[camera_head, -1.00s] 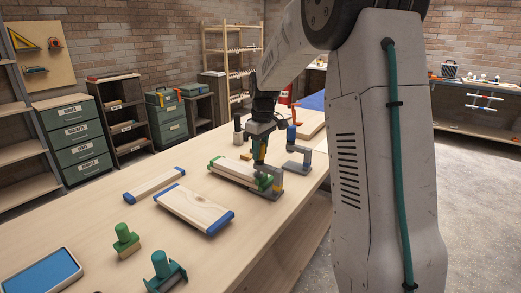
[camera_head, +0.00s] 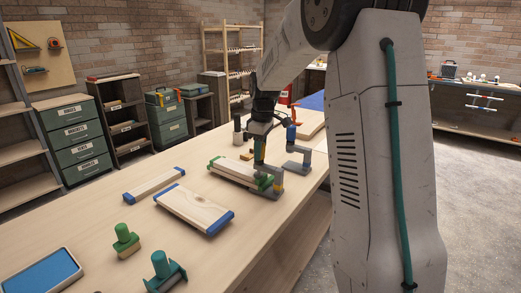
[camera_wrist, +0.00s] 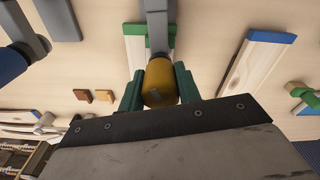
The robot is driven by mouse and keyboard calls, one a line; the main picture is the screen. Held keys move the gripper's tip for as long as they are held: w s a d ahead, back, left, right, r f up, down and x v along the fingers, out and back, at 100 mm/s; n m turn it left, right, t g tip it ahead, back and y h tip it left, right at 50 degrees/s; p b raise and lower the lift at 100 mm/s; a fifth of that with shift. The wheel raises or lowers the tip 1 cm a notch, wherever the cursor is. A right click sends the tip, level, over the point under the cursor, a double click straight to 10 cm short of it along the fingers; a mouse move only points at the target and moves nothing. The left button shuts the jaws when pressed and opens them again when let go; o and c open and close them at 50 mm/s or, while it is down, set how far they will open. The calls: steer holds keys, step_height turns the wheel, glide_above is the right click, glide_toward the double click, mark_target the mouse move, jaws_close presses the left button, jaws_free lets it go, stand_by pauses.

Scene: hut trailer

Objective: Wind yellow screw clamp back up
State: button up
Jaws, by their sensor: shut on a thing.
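The yellow screw clamp's handle (camera_wrist: 159,84) is a yellow cylinder between the two green fingers of my gripper (camera_wrist: 160,90) in the wrist view. My gripper is shut on it. The clamp's grey frame (camera_wrist: 156,18) extends beyond the handle. In the head view, my gripper (camera_head: 260,155) points down over the grey clamp (camera_head: 276,184), at the near right end of a stack of green-tipped boards (camera_head: 233,170). The handle is mostly hidden there by my fingers. I cannot tell how far the screw is wound.
A blue-handled clamp (camera_head: 291,138) stands close to the right of my gripper. A dark-topped upright piece (camera_head: 238,128) stands behind left. Blue-ended boards (camera_head: 195,209) lie left on the bench (camera_head: 100,235). Green-handled tools (camera_head: 126,240) stand at the front.

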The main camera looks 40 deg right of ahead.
steer(key=o, duration=1)
steer(key=shift+c, duration=0.2)
steer(key=shift+r, duration=0.1)
steer(key=r, duration=0.7)
steer(key=shift+s+d+r, duration=0.15)
steer(key=shift+s+r, duration=0.1)
steer(key=shift+r, duration=0.1)
